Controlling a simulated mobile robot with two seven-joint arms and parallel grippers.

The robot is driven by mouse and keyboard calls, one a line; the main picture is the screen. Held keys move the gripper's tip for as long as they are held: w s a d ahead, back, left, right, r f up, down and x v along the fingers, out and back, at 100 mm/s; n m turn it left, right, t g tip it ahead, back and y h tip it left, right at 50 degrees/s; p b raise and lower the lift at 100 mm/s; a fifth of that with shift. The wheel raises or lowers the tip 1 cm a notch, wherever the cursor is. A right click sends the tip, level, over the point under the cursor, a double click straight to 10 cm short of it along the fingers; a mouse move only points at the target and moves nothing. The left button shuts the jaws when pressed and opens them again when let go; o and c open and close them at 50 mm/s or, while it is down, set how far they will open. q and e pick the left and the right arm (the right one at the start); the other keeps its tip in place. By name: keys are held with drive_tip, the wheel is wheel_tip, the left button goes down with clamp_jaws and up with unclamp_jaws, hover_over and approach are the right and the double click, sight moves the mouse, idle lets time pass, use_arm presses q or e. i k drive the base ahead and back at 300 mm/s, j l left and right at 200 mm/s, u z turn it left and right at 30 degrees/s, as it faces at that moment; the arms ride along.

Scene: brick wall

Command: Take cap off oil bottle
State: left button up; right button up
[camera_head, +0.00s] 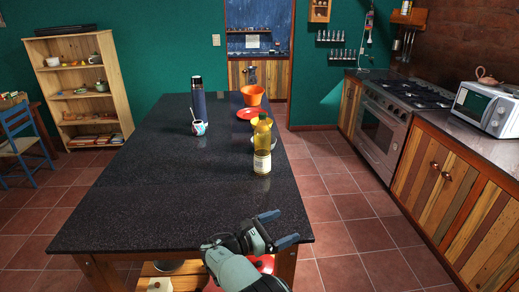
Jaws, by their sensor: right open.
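The oil bottle (262,150) stands upright near the right edge of the dark table (130,210). It is yellow with a pale label, and its top looks yellow too; I cannot make out the cap clearly. My right gripper (279,228) is at the table's front right corner, nearer to me than the bottle and well apart from it. Its two dark fingers are spread, with nothing between them. My left gripper is not in view.
A dark blue flask (198,98) and a patterned mug (198,128) stand to the left. The table's front left is clear. A stove and counter (450,150) line the right.

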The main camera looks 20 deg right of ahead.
sight(262, 133)
drive_tip(key=i, duration=1.35)
